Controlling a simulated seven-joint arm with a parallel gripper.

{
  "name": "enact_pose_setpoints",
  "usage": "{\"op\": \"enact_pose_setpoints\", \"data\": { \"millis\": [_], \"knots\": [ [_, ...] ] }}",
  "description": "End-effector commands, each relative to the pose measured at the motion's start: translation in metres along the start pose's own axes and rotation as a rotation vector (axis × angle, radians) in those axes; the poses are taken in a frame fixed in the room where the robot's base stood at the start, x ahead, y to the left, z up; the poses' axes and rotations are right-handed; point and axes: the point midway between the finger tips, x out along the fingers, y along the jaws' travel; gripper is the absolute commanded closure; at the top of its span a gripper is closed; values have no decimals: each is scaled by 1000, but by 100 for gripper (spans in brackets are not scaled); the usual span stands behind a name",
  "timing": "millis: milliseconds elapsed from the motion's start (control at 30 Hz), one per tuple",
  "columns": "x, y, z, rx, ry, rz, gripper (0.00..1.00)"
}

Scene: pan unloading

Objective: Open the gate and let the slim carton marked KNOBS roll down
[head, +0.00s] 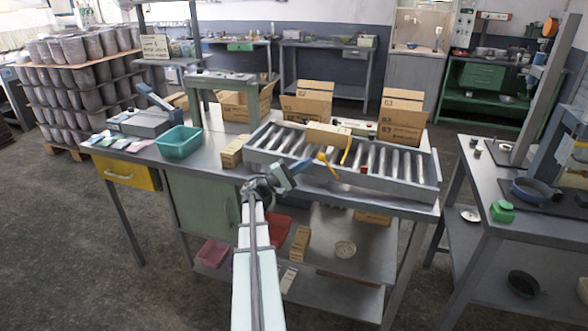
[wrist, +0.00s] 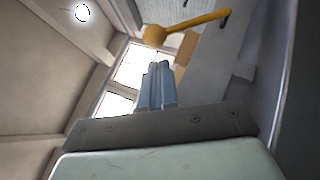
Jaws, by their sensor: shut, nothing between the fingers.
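A slim brown carton (head: 328,135) lies across the roller conveyor (head: 262,160) on the bench; I cannot read its marking. A yellow bar (head: 345,152) stands against the carton's right side. My gripper (head: 302,166) is shut and empty, near the conveyor's front rail, left of and below the knob. In the wrist view, my closed fingers (wrist: 155,84) point towards the yellow knob (wrist: 154,36), with a visible gap.
Bare rollers (head: 392,163) run to the right of the carton. A small carton (head: 232,151) and a teal bin (head: 179,142) stand left of the conveyor. Large boxes (head: 307,101) stand behind it. A green-grey frame (head: 222,80) rises at the back left.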

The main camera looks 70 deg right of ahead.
Motion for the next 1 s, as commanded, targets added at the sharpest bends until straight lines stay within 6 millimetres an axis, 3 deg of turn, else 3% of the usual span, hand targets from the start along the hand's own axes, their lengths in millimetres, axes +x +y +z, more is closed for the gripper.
{"op": "enact_pose_setpoints", "data": {
  "millis": [200, 733, 1000],
  "knots": [
    [10, 0, 11, -1, 2, 0, 100],
    [12, 1, 12, 5, 1, -8, 100],
    [21, 8, 19, 64, 0, -92, 100]
  ]
}}
